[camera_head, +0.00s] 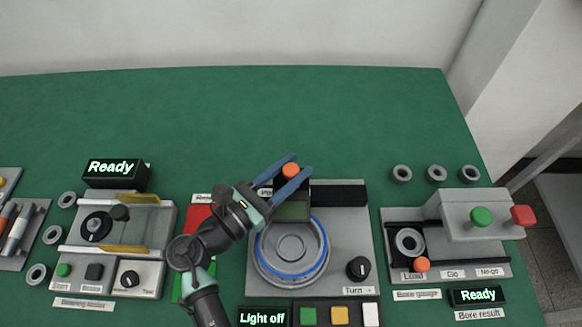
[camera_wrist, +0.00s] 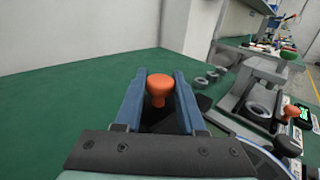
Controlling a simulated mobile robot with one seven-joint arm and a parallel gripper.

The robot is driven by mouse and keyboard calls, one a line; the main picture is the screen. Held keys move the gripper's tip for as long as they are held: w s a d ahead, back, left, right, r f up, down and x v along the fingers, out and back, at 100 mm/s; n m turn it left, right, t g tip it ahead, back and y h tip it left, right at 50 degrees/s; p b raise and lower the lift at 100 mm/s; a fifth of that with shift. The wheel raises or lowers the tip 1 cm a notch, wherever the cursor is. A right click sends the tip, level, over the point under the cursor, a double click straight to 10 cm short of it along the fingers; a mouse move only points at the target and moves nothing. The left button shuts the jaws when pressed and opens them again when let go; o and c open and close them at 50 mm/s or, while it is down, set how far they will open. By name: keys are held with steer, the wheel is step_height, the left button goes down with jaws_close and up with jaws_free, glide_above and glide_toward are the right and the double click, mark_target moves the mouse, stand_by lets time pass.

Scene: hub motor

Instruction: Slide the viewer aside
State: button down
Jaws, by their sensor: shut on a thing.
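The viewer (camera_head: 292,211) is a dark block with a greenish window, over the far edge of a round grey part with a blue ring (camera_head: 325,246) on the middle grey station. Its orange knob (camera_head: 291,170) stands up at the back, and shows in the wrist view too (camera_wrist: 160,85). My gripper (camera_head: 292,173) reaches in from the front left. Its two blue fingers are shut on the knob, one on each side. My gripper and arm hide part of the viewer and the station's left side.
A black rail (camera_head: 338,194) runs right of the viewer along the station's back. A dark dial (camera_head: 358,267) sits at its front right. A bore gauge station (camera_head: 455,258) stands right, another station (camera_head: 122,232) left. The green table behind is clear.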

steer(key=shift+d, duration=0.1)
stand_by(0.5)
steer(key=d+p, duration=0.4)
steer(key=d, duration=0.7)
steer(key=shift+d, duration=0.15)
steer(key=c, duration=0.5)
jaws_free()
steer(key=shift+d, duration=0.1)
steer(key=shift+s+a, duration=0.15)
steer(key=shift+a, duration=0.15)
steer(key=v, duration=1.2)
steer(key=shift+s+a, duration=0.15)
steer(key=shift+s, duration=0.05)
steer(key=shift+r, duration=0.1)
